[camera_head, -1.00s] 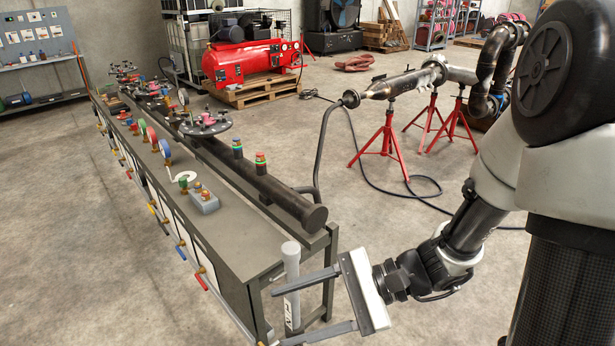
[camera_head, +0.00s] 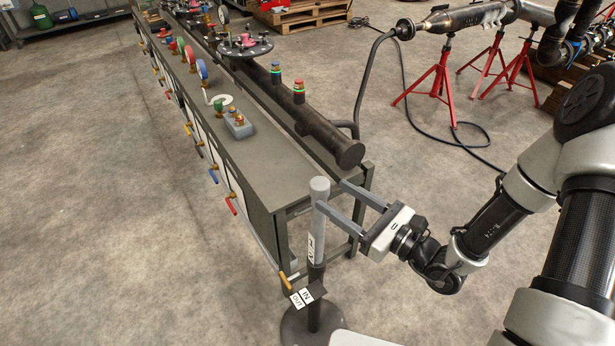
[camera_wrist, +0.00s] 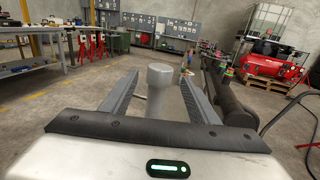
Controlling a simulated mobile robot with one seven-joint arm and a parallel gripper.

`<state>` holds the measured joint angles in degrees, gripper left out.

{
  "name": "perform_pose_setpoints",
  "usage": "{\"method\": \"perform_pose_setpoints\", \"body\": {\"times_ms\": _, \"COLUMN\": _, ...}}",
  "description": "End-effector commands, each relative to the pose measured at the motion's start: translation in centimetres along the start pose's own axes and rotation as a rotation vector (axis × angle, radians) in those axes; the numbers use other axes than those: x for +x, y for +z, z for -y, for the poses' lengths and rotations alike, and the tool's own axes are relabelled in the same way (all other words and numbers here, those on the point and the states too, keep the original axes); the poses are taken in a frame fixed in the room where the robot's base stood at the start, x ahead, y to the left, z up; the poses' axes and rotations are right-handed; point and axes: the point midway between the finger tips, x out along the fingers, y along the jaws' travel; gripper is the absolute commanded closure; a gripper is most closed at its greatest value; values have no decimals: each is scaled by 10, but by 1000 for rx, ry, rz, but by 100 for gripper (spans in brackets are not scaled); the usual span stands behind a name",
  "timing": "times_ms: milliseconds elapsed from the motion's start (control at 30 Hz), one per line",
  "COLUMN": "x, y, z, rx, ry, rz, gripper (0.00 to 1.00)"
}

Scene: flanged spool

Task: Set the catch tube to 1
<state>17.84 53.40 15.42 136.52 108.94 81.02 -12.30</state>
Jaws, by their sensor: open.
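The catch tube is a light grey upright post (camera_head: 317,222) with a knobbed top, standing at the near end of the bench. Its upper sleeve carries a white marked label, too small to read surely. A darker lower post (camera_head: 315,275) and a round dark base (camera_head: 313,322) show below it. My gripper (camera_head: 331,194) is open, its fingers level and pointing at the post near its top. In the wrist view the post's top (camera_wrist: 160,76) stands between the fingers of my gripper (camera_wrist: 159,82), with a gap on both sides. How deep it sits between them is unclear.
IN and OUT tags (camera_head: 302,297) and a yellow handle (camera_head: 286,281) sit low beside the post. The bench (camera_head: 262,165) with a thick dark pipe (camera_head: 320,135) is close behind. Red stands (camera_head: 440,85) are farther back. Floor at left is clear.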

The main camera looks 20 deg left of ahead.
Motion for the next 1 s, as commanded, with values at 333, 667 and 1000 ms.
{"method": "perform_pose_setpoints", "body": {"times_ms": 333, "x": 73, "y": 0, "z": -2, "rx": 0, "ry": 4, "rz": 1, "gripper": 45}}
{"method": "perform_pose_setpoints", "body": {"times_ms": 667, "x": 99, "y": 0, "z": -1, "rx": 1, "ry": 1, "rz": -1, "gripper": 45}}
{"method": "perform_pose_setpoints", "body": {"times_ms": 1000, "x": 99, "y": 0, "z": -1, "rx": 1, "ry": 1, "rz": -1, "gripper": 62}}
